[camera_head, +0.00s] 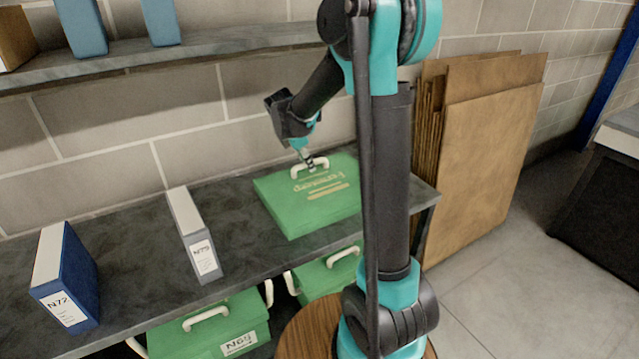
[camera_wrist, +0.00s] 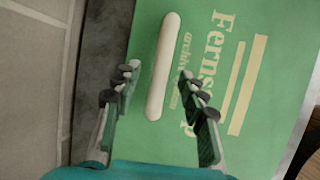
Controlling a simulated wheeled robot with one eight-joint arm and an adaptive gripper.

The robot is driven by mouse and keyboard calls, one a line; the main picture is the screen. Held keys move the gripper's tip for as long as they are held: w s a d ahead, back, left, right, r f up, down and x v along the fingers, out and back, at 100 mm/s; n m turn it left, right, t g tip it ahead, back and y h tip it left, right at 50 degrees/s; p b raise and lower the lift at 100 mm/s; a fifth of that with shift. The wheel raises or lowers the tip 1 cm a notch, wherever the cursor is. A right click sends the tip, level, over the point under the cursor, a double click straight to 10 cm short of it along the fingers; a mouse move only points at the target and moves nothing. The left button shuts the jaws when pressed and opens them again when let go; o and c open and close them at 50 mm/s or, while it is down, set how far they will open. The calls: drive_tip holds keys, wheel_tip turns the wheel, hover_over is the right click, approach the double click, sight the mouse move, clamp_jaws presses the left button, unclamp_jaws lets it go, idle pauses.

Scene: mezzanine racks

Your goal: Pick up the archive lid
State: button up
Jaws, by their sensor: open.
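The archive lid (camera_head: 318,203) is a flat green panel with a white handle and pale lettering. It lies on the dark grey shelf in the head view, partly hidden on its right by my arm. In the wrist view the green lid (camera_wrist: 240,100) fills most of the picture. Its white handle (camera_wrist: 163,68) runs between the two fingers of my gripper (camera_wrist: 156,88). My gripper is open, with one finger on each side of the handle and a gap to both. In the head view my gripper (camera_head: 307,160) is right at the handle. I cannot tell whether it touches the lid.
A grey binder (camera_head: 196,235) and a blue binder (camera_head: 64,275) stand on the same shelf to the left. Green boxes with white handles (camera_head: 212,330) sit below. Cardboard sheets (camera_head: 485,150) lean on the wall at right. An upper shelf (camera_head: 190,50) runs along the wall.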

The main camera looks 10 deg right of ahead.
drive_tip(key=shift+d+f, duration=0.1)
drive_tip(key=shift+f, duration=0.1)
clamp_jaws()
drive_tip(key=shift+r, duration=0.1)
idle(0.5)
